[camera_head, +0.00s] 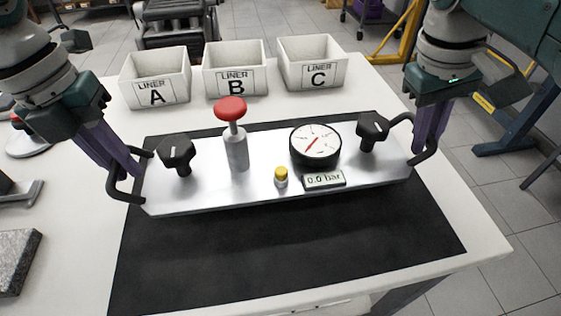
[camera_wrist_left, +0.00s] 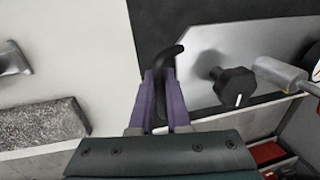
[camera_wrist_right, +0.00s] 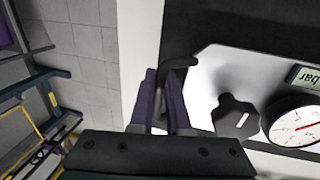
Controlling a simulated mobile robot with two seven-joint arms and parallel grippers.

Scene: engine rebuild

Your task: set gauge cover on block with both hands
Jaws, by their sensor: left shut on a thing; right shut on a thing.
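The gauge cover (camera_head: 215,191) is a long silver plate with a red-topped cylinder, a round dial, a small 0.0 bar display, a yellow-capped fitting and two black knobs. It lies over the black mat (camera_head: 270,255); I cannot tell if it touches the mat or hangs just above. My left gripper (camera_head: 136,168) is shut on the black handle at the plate's left end, also seen in the left wrist view (camera_wrist_left: 160,95). My right gripper (camera_head: 421,152) is shut on the right end's handle, also seen in the right wrist view (camera_wrist_right: 165,100). I cannot make out the block.
Three white liner bins stand along the back: A (camera_head: 155,80), B (camera_head: 235,70) and C (camera_head: 311,64). A grey speckled slab (camera_head: 16,262) lies at the left edge. The mat in front of the cover is clear, as is the white table (camera_head: 455,205) to its right.

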